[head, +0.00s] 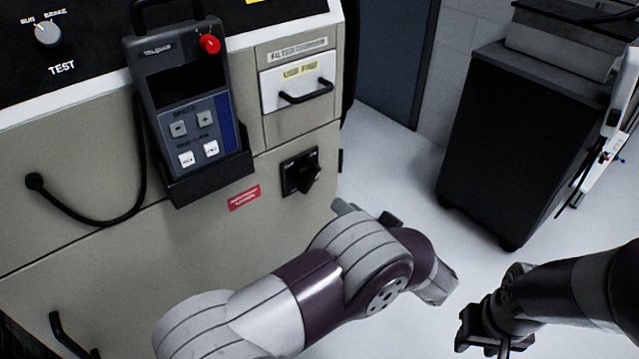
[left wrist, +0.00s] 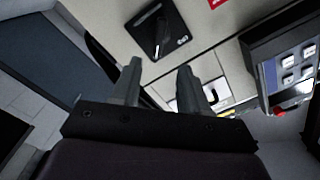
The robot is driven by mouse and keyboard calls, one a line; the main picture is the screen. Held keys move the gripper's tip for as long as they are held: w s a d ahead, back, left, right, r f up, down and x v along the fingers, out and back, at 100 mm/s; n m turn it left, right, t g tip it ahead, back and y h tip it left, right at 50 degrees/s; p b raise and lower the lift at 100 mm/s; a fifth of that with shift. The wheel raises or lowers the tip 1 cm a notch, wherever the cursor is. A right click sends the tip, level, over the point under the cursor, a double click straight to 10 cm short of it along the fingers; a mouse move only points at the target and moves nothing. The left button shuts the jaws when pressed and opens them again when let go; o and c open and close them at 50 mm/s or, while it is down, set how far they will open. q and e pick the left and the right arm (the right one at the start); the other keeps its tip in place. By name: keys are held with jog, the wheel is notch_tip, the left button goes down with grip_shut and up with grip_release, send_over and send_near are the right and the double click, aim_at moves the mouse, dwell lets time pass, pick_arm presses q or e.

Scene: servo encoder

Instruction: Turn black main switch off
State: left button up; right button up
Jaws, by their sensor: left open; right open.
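The black main switch (head: 301,173) is a rotary handle on a black square plate, on the beige cabinet front below the small drawer. Its handle sits at a slant in the head view. It also shows in the left wrist view (left wrist: 158,32), just beyond the fingertips. My left gripper (left wrist: 160,70) is open and empty, its fingers pointing toward the switch without visible contact. In the head view its fingertips (head: 346,208) show below and right of the switch, the rest mostly hidden by my arm. My right gripper (head: 487,333) is open at the lower right, far from the switch.
A handheld control pendant (head: 188,100) with a red button sits in a holder left of the switch. A drawer (head: 298,82) with a black handle is above it. A dark cart (head: 515,130) stands at the right. The floor between is clear.

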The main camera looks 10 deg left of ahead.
aim_at(314, 181)
pick_arm(q)
jog(key=b+x, duration=0.1)
jog(key=x, duration=0.8)
jog(key=shift+w+a+f+b, duration=0.15)
jog(key=shift+w+a+b, duration=0.05)
jog(key=shift+b, duration=0.1)
jog(key=shift+w+a, duration=0.3)
jog(key=shift+a, duration=0.05)
grip_shut()
